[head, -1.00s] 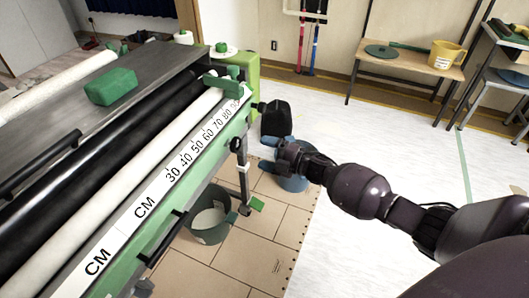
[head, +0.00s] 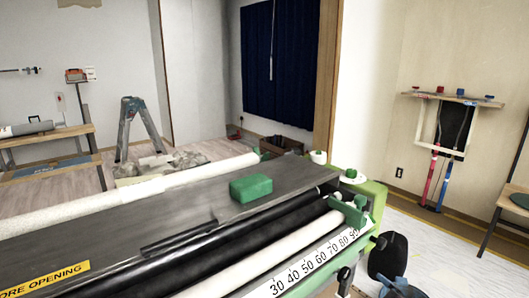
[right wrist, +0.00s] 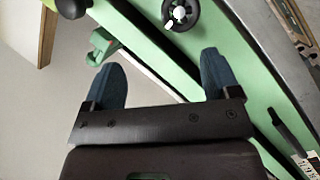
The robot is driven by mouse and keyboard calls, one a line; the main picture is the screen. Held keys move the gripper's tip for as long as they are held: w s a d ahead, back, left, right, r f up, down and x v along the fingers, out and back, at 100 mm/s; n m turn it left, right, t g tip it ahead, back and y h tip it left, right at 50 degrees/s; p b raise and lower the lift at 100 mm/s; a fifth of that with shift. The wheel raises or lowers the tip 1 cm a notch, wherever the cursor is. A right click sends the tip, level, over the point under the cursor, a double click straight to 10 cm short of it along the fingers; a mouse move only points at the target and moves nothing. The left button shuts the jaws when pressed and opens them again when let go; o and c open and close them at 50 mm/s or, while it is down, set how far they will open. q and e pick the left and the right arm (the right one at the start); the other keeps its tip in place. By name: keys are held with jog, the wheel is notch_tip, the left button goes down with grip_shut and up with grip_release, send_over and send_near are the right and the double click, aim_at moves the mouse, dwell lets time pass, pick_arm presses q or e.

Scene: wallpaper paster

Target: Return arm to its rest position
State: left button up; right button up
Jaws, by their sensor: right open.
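My right gripper (right wrist: 161,68) shows in the right wrist view with its two blue fingers spread wide apart and nothing between them. The green side of the wallpaper pasting machine (right wrist: 235,50) lies beyond the fingers, with a round black knob (right wrist: 181,14) above and between them. In the head view the machine (head: 290,195) fills the lower middle. My left gripper is in neither view.
A green block (head: 250,187) lies on the machine's grey top. A stepladder (head: 137,130) and a workbench (head: 50,137) stand at the back left. White floor (head: 450,245) is clear at the right.

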pick_arm(q)
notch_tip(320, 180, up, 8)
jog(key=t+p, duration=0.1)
jog(key=p, duration=0.7)
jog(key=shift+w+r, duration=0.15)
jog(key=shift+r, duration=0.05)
pick_arm(e)
jog(key=s+f+m+g+h, duration=0.1)
jog(key=s+m, duration=0.5)
jog(key=s, duration=1.3)
jog(key=s+f+m+g+h, duration=0.1)
jog(key=s+m+g+h, duration=0.3)
jog(key=s, duration=1.5)
jog(key=shift+s+a+m, duration=0.2)
jog(key=shift+a+m, duration=0.15)
jog(key=shift+m, duration=0.75)
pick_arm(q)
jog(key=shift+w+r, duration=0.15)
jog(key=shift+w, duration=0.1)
pick_arm(e)
jog(key=shift+c, duration=0.3)
